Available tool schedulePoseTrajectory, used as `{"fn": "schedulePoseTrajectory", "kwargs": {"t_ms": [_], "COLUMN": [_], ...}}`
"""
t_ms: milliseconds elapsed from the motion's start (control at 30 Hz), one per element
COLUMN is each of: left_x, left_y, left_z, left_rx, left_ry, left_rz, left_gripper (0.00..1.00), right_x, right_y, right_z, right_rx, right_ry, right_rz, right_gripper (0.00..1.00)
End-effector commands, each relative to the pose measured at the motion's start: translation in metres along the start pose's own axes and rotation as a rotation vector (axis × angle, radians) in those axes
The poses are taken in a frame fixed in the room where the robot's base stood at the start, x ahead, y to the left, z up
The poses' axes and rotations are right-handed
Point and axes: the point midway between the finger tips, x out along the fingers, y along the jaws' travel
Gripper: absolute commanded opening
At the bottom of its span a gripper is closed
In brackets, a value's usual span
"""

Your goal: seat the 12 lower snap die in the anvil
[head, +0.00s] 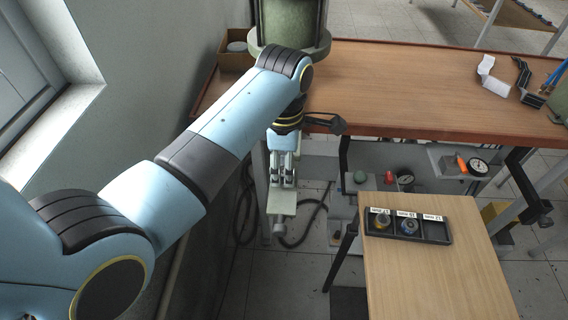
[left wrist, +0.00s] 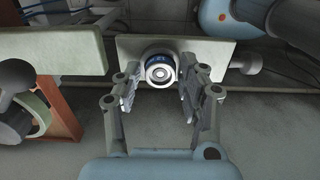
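A small round metal die (left wrist: 161,70) with a dark blue band shows in the left wrist view. It appears to stand on the pale anvil plate (left wrist: 210,58); I cannot tell how deep it sits. My left gripper (left wrist: 158,94) is open, with a finger on each side of the die and a visible gap on both sides. In the head view my left gripper (head: 282,183) points down over the anvil plate (head: 283,207), and the die is hidden there. My right gripper is in neither view.
A black tray (head: 436,241) on the small wooden table (head: 430,285) holds a yellow-banded die (head: 382,222) and a blue die (head: 408,227); its right compartment looks empty. The press's green body (head: 290,22) and the workbench edge (head: 450,133) stand behind the gripper.

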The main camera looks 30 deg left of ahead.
Motion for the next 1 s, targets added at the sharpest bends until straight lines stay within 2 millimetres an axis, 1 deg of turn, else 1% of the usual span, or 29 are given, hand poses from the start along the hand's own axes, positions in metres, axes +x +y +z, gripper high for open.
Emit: {"fn": "schedulePoseTrajectory", "kwargs": {"t_ms": [33,100,367,467,567,800,900,1000], "left_x": [0.0,0.0,-0.001,-0.008,-0.024,-0.078,-0.097,-0.11], "left_y": [0.0,0.0,0.0,0.0,0.001,0.001,0.001,0.001], "left_z": [0.0,0.0,0.0,0.0,0.001,0.001,0.001,0.001], "left_rx": [0.0,0.0,0.0,0.0,0.0,0.0,0.0,0.0], "left_ry": [0.0,0.0,0.001,0.0,-0.001,-0.001,-0.002,-0.001], "left_rz": [0.0,-0.001,-0.001,0.0,0.003,0.004,0.003,0.001], "left_gripper": [0.49,0.57,0.57,0.57,0.57,0.57,0.57,0.57], "right_x": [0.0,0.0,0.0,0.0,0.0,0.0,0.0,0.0], "right_y": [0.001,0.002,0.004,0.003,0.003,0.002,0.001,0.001], "right_z": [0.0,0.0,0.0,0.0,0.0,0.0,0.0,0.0], "right_rx": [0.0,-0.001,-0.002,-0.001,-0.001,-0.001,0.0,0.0], "right_ry": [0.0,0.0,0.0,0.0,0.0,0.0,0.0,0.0], "right_rz": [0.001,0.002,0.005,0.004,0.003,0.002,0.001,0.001], "right_gripper": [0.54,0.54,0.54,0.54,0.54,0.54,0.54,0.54]}}
